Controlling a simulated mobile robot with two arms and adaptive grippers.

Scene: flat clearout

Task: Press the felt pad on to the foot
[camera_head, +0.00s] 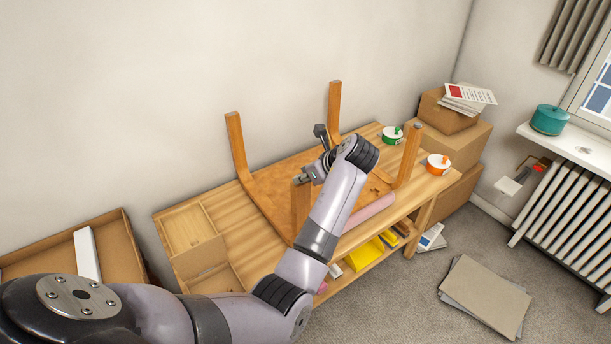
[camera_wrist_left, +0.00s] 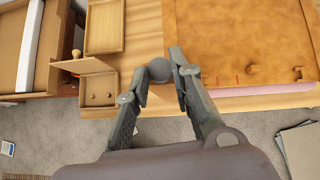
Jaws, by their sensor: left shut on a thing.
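An upturned wooden table (camera_head: 270,198) lies on the workbench with its legs pointing up. Its near leg (camera_head: 301,210) rises just below my left gripper (camera_head: 311,160), which partly covers the leg's top. The other legs stand at the back left (camera_head: 237,145), the back (camera_head: 334,105) and the right (camera_head: 408,158). In the left wrist view, my gripper is shut on a round dark grey felt pad (camera_wrist_left: 159,69) between its fingertips. I cannot tell whether the pad touches a foot. The pad is not clear in the head view. My right gripper is not in view.
A green-labelled tub (camera_head: 392,135) and an orange tub (camera_head: 437,164) stand at the bench's right end. A pink roll (camera_head: 370,210) lies along the front edge. Cardboard boxes (camera_head: 462,150) are stacked beyond.

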